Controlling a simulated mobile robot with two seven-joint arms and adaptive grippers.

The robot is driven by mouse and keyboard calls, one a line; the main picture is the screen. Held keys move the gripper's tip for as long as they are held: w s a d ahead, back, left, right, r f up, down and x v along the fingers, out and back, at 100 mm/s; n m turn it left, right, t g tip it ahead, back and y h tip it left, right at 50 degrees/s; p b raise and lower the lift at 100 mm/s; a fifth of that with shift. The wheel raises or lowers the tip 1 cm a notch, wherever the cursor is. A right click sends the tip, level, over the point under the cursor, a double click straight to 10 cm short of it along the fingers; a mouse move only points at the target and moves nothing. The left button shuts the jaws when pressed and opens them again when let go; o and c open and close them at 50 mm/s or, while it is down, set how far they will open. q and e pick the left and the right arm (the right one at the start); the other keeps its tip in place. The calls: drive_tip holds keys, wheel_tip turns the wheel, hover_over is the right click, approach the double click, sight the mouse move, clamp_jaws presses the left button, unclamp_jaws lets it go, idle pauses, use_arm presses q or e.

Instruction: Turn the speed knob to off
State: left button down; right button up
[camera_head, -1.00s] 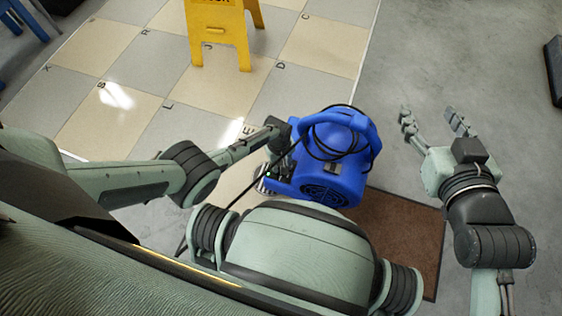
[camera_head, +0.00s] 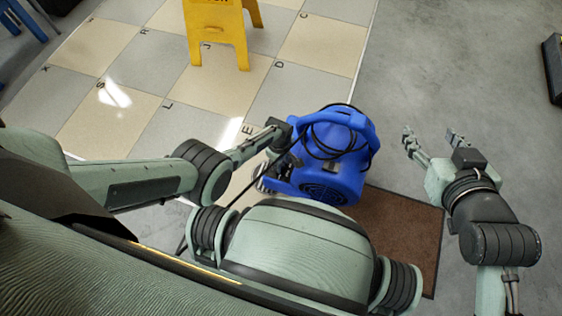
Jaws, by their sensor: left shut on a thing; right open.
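A blue blower (camera_head: 340,172) with a top handle and a coiled black cord stands in the middle of the view. My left gripper (camera_head: 272,162) reaches down at the blower's left side and is shut on the speed knob. The knob itself is hidden behind the gripper and wrist. No green light shows on the blower's left side now. My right gripper (camera_head: 431,138) is open and empty, to the right of the blower and apart from it.
A brown mat (camera_head: 405,235) lies beside the blower on the grey floor. A yellow floor sign (camera_head: 218,32) stands on the lettered tiles (camera_head: 150,75) behind. A black cable runs from the blower toward my body.

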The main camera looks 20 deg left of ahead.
use_arm(q)
drive_tip(key=shift+a, duration=0.1)
drive_tip(key=c, duration=1.2)
unclamp_jaws()
drive_tip(key=shift+r, duration=0.1)
drive_tip(key=r, duration=1.1)
drive_tip(key=shift+s+r, duration=0.3)
drive_tip(key=shift+r, duration=0.1)
